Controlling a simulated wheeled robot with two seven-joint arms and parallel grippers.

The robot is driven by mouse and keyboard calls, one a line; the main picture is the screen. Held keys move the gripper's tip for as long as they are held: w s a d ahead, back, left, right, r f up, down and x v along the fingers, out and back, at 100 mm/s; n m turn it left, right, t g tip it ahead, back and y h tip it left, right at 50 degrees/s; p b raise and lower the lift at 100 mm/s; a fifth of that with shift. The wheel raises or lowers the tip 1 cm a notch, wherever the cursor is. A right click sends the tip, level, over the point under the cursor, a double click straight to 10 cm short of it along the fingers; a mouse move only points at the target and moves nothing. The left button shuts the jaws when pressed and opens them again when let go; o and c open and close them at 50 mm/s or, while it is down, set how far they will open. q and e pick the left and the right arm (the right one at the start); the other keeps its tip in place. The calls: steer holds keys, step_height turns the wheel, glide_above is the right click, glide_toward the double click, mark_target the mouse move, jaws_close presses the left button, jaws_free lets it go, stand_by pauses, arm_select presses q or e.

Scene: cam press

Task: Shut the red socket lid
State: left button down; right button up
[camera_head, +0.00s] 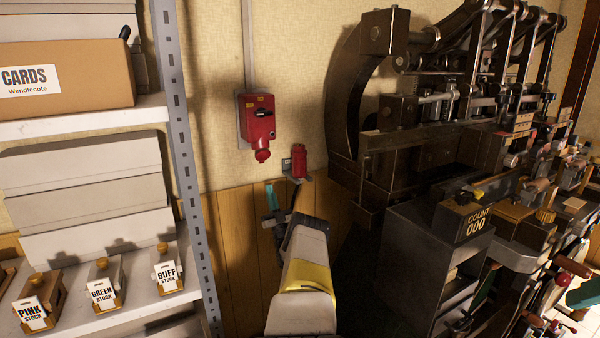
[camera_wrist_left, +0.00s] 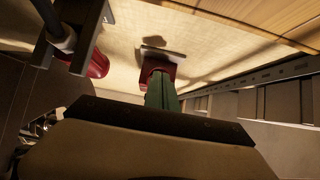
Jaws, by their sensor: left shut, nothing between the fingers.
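A red socket box (camera_head: 257,118) is fixed to the wall with a dark slot in its face. A small red round piece (camera_head: 262,155) hangs at its underside; I cannot tell how far the lid is open. My left gripper (camera_head: 271,188) is below the box, with its teal fingers shut and empty, pointing up. They look apart from the box in the head view. In the left wrist view a red body (camera_wrist_left: 157,72) shows behind the green-looking fingers (camera_wrist_left: 162,97); contact cannot be told. My right gripper is not in view.
A red plug-like piece (camera_head: 299,160) sits on a wall bracket right of the box. A dark metal press (camera_head: 395,150) stands at the right. A shelf upright (camera_head: 185,150) stands at the left. A grey conduit (camera_head: 246,50) runs above the box.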

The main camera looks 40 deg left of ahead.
mark_target(259, 159)
arm_select(q)
steer(key=s+d+r+g+h, duration=0.1)
steer(key=s+d+g+h, duration=0.15)
steer(key=s+d, duration=0.4)
steer(key=w+d+x, duration=0.1)
steer(key=w+x, duration=0.1)
steer(key=x, duration=1.1)
steer(key=shift+w+a+t+h, duration=0.15)
steer(key=shift+w+t+h, duration=0.05)
steer(key=shift+t+h, duration=0.2)
steer(key=shift+w+a, duration=0.1)
steer(key=shift+a, duration=0.05)
steer(key=shift+f+x, duration=0.15)
steer(key=shift+x, duration=1.2)
steer(key=shift+f+x, duration=0.15)
steer(key=shift+x, duration=1.2)
steer(key=shift+w+a, duration=0.15)
steer(key=shift+a, duration=0.1)
